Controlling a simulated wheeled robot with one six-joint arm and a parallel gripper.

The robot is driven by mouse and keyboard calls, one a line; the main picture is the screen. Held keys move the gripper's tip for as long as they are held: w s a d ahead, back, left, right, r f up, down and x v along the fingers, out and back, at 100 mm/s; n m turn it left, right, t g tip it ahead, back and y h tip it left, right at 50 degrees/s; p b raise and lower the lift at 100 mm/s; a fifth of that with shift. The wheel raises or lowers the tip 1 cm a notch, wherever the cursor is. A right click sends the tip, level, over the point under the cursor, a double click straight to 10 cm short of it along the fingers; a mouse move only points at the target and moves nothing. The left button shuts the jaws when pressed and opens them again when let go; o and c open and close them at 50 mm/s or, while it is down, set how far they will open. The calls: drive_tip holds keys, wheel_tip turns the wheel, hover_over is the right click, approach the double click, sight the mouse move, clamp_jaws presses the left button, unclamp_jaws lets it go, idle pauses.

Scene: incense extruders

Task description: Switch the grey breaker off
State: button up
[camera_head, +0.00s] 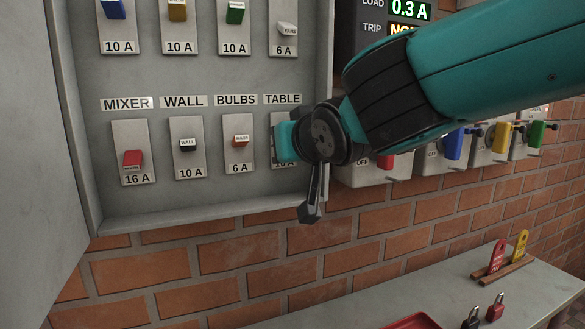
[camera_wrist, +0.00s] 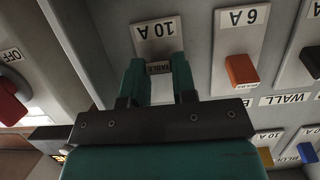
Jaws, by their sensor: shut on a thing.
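The breaker under the TABLE label has a 10 A plate (camera_wrist: 155,32). Its lever (camera_wrist: 158,68), marked TABLE, shows between my fingers in the wrist view, which sees the panel upside down; its colour is hard to tell. My gripper (camera_wrist: 157,72) is shut on this lever, one finger on each side. In the head view, my gripper (camera_head: 284,143) is at the right end of the lower breaker row and hides most of that breaker. A pale grey lever marked FANS (camera_head: 287,29) sits above it on a 6 A plate, apart from my gripper.
To the left are the BULBS breaker (camera_head: 240,141), WALL breaker (camera_head: 188,145) and MIXER breaker (camera_head: 132,160). The cabinet's raised rim (camera_head: 325,60) is close on the right. Beyond it are coloured rotary switches (camera_head: 455,143). A bench (camera_head: 390,295) with tags and padlocks stands below.

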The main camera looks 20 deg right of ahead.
idle(0.4)
drive_tip(key=o, duration=0.9)
